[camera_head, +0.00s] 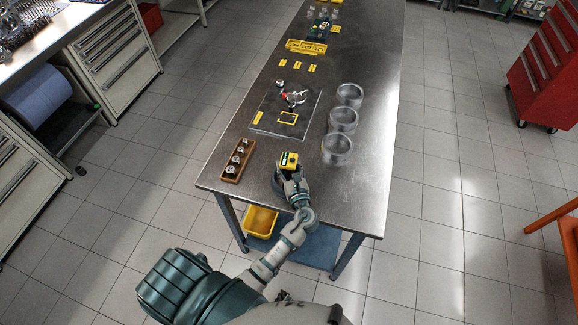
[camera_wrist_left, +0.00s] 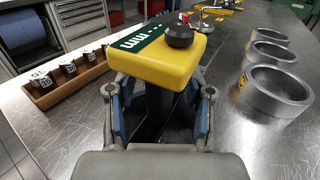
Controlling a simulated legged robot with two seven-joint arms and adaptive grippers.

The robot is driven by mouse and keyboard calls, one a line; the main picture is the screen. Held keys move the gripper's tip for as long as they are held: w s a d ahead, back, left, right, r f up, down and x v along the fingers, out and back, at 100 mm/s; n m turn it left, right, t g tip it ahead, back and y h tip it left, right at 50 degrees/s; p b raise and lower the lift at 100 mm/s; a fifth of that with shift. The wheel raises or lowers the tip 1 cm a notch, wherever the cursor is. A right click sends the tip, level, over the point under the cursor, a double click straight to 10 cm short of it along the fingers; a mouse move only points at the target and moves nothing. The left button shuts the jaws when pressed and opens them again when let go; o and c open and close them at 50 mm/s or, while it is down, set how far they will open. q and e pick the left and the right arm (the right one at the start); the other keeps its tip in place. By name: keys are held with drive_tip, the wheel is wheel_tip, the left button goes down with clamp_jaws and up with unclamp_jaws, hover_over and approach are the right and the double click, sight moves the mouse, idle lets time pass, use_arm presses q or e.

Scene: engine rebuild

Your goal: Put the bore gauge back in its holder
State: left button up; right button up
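The bore gauge appears to be the yellow-topped tool with a green label (camera_head: 289,160); it is at the near end of the steel table. In the left wrist view its yellow head (camera_wrist_left: 160,62) carries a black knob, and a dark stem runs down below it. My left gripper (camera_head: 291,176) is at the gauge, with one finger on each side of the stem. In the left wrist view, gaps show between the fingers and the stem; the fingertips are partly hidden under the head. I cannot make out the gauge's holder for certain. My right gripper is not in view.
A wooden rack (camera_head: 238,160) with several metal pieces stands left of the gauge. Three metal rings (camera_head: 337,149) stand to the right. A dark mat (camera_head: 268,124) with small tools lies beyond. The table's front right corner is bare.

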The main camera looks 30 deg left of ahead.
use_arm(q)
drive_tip(key=shift+f, duration=0.2)
drive_tip(key=shift+s+d, duration=0.15)
drive_tip(key=shift+s, duration=0.1)
drive_tip(key=v, duration=1.1)
drive_tip(key=shift+d+r, duration=0.15)
drive_tip(key=shift+d, duration=0.1)
